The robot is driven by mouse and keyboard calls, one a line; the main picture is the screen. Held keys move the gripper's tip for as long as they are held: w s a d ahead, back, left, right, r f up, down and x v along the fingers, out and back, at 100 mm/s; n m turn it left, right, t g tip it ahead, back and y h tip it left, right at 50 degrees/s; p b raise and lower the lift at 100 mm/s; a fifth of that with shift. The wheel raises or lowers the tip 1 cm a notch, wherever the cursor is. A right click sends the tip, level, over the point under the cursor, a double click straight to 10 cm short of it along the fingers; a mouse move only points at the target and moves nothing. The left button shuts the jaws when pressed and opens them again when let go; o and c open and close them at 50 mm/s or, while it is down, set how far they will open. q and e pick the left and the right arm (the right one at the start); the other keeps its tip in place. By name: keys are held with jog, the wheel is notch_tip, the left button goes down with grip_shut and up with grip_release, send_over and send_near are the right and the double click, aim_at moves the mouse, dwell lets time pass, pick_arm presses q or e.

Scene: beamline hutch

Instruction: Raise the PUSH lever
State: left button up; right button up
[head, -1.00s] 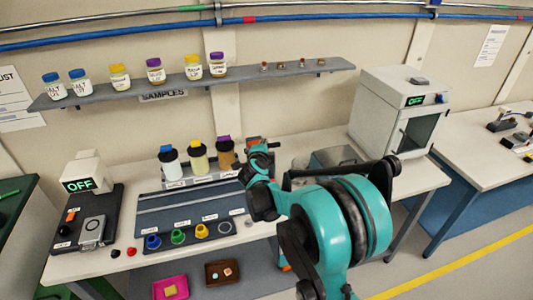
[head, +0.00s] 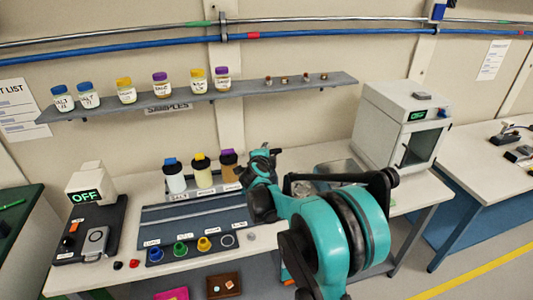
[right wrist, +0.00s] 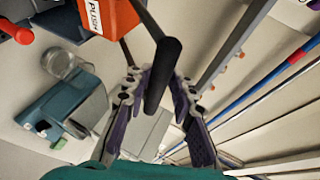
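In the right wrist view an orange-red box (right wrist: 110,14) carries a white label reading PUSH. A black, rounded lever handle (right wrist: 163,72) on a thin dark rod reaches down from beside the box. My right gripper (right wrist: 159,85) is open, with its purple fingers on either side of the handle. I see gaps between the fingers and the handle; I cannot tell the depth between them. In the head view my teal right arm reaches over the bench from the lower right, and the lever and its box are not clearly visible there. My left gripper is not in view.
A white oven-like cabinet (head: 400,120) stands at the right. A sample shelf (head: 210,92) runs above. A teal device (right wrist: 65,108) shows in the wrist view.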

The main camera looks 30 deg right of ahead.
jog(key=shift+o, duration=0.2)
jog(key=shift+s+r, duration=0.1)
jog(key=shift+s, duration=0.05)
jog(key=shift+s+a, duration=0.15)
jog(key=shift+a, duration=0.05)
jog(key=v, duration=1.1)
jog(key=shift+s+a, duration=0.15)
jog(key=shift+s, duration=0.05)
jog(key=shift+r, duration=0.2)
